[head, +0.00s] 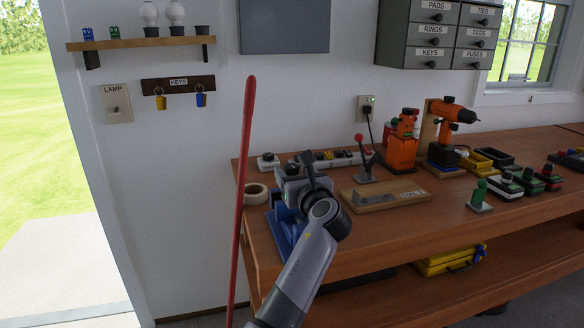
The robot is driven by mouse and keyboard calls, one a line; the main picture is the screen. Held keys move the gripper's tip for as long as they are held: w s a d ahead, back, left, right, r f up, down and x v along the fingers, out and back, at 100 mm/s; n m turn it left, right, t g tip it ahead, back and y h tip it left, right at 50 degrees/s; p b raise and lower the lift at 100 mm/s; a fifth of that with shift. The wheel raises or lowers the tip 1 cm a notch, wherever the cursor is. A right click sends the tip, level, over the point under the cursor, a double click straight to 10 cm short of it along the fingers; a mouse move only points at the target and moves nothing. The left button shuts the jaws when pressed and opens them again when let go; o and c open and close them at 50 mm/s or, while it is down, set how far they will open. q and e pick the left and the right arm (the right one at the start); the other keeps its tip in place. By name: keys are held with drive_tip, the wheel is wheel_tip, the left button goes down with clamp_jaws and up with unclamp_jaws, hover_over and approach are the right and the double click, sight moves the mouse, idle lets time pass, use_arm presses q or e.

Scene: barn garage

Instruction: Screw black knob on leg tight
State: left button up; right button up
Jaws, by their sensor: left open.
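I cannot make out a black knob on a leg for certain. A small dark shape (494,309) shows low under the wooden workbench (440,222), too small to identify. My left arm rises from the bottom, and my left gripper (306,172) is over the bench's left end. It is open, in front of or above a blue tool (284,232) that looks like a vise. The arm and gripper partly hide this tool, and I cannot tell whether they touch it. I see nothing held in the gripper. My right gripper is not in view.
A red pole (243,190) stands upright just left of the bench. A tape roll (256,194), a wooden board (383,199), an orange drill (450,112) and several other tools stand on top. A yellow case (445,262) lies on the lower shelf. The bench's front middle is clear.

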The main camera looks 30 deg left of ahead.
use_arm(q)
drive_tip(key=shift+x, duration=1.4)
drive_tip(key=shift+c, duration=0.3)
drive_tip(key=c, duration=0.9)
